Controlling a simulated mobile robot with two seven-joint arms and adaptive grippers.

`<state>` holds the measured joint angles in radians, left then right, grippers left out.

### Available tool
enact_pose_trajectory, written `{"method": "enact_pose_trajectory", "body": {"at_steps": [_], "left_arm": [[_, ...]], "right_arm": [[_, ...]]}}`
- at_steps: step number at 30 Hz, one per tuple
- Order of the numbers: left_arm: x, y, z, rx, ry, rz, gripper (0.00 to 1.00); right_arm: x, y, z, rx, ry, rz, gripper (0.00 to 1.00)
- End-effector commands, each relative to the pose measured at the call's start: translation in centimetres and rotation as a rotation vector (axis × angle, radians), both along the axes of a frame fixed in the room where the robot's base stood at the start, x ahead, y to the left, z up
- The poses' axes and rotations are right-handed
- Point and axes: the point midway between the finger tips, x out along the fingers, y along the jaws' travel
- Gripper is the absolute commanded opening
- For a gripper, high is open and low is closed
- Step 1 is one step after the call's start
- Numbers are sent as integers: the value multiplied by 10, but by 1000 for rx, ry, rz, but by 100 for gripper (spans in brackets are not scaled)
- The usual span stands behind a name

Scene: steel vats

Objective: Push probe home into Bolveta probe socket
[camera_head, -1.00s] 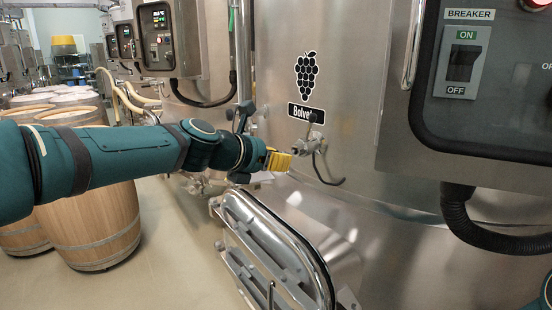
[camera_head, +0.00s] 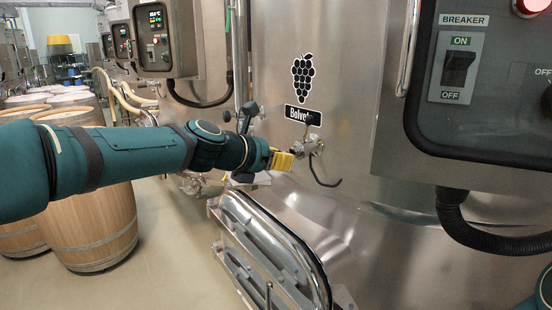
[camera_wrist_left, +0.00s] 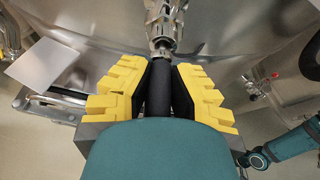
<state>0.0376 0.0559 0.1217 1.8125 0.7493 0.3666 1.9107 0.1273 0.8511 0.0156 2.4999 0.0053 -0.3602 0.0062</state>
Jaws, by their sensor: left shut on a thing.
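My left gripper (camera_head: 283,160) has yellow fingers and is shut on the probe; its arm comes in from the left. In the left wrist view the gripper (camera_wrist_left: 160,92) holds the probe's black body (camera_wrist_left: 159,88) between its fingers. The probe points at the bright metal socket fitting (camera_wrist_left: 164,22), and its front end meets or overlaps the fitting; how deep it sits I cannot tell. In the head view the fitting (camera_head: 309,147) is on the steel vat, below the partly covered Bolveta label (camera_head: 299,113).
A control box (camera_head: 481,90) with a breaker switch projects from the vat at right. A dark curved piece (camera_head: 325,181) hangs below the fitting. A manway hatch (camera_head: 272,245) lies under my left gripper. Wooden barrels (camera_head: 93,225) stand at left, with open floor between.

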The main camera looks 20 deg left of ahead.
Motion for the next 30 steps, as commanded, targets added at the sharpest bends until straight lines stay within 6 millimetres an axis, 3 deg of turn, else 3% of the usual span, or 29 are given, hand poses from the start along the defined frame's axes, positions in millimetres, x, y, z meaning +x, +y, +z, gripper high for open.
{"method": "enact_pose_trajectory", "body": {"at_steps": [10,11,12,13,23,30], "left_arm": [[7,-5,3,-1,-5,1,0],[7,-5,3,-1,-5,1,26],[7,-5,3,-1,-5,1,40],[7,-5,2,-1,-5,1,44],[5,-3,1,-1,-2,1,44],[-18,12,14,-1,-4,4,44]], "right_arm": [[0,0,4,0,0,0,47],[0,0,4,0,0,0,47],[0,0,4,0,0,0,47],[0,0,4,0,0,0,47],[0,0,4,0,0,0,47],[0,0,4,0,0,0,47]]}}
